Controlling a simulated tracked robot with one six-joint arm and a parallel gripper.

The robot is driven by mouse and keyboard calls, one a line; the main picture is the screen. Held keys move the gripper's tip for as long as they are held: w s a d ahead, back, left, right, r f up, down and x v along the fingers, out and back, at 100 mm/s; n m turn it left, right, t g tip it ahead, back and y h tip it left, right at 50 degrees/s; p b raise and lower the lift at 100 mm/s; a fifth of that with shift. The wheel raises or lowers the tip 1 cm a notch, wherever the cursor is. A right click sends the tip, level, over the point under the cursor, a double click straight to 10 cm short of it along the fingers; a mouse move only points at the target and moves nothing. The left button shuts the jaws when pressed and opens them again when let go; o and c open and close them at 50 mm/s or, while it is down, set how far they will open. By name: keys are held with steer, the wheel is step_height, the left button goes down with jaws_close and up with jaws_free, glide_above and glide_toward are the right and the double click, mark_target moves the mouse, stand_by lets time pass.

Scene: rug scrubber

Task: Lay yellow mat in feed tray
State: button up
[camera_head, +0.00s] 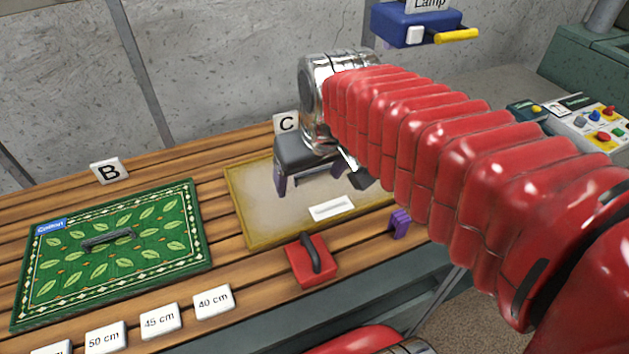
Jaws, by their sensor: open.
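The yellow mat (253,228), beige with a mustard-yellow border and a white label, lies flat on the slatted wooden table beside the C sign. My gripper (310,181), dark with purple fingertips, is open over the mat's far part. It hides some of the mat, and my red arm covers the mat's right end. I cannot tell how high the fingertips are above the mat, and I see nothing held between them. I cannot make out a feed tray for certain in this view.
A green leaf-patterned mat (140,262) with a grey handle lies left, by the B sign (110,171). A red block (311,262) with a dark handle and a small purple piece (400,223) sit near the front edge. A blue lamp box (417,24) and control panel (590,125) are right.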

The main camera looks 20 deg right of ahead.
steer(key=o, duration=0.5)
steer(key=shift+g, duration=0.7)
steer(key=w+d, duration=0.1)
steer(key=w, duration=0.1)
steer(key=w+d, duration=0.1)
steer(key=w, duration=0.2)
steer(key=w+d+f, duration=0.1)
steer(key=w+d, duration=0.1)
steer(key=w, duration=0.1)
steer(key=shift+w+f, duration=0.1)
steer(key=shift+g, duration=0.6)
steer(key=w+d+f, duration=0.1)
steer(key=w, duration=0.1)
steer(key=w+d+f, duration=0.2)
steer(key=w, duration=0.1)
steer(key=w+d+f, duration=0.1)
steer(key=w+d, duration=0.1)
steer(key=w, duration=0.1)
steer(key=shift+w+d+f, duration=0.1)
steer(key=shift+f, duration=0.25)
steer(key=shift+f, duration=0.1)
glide_above(315, 171)
steer(key=f, duration=0.5)
steer(key=s+f, duration=0.1)
steer(key=f, duration=0.2)
steer(key=shift+d+f, duration=0.1)
steer(key=shift+f, duration=0.05)
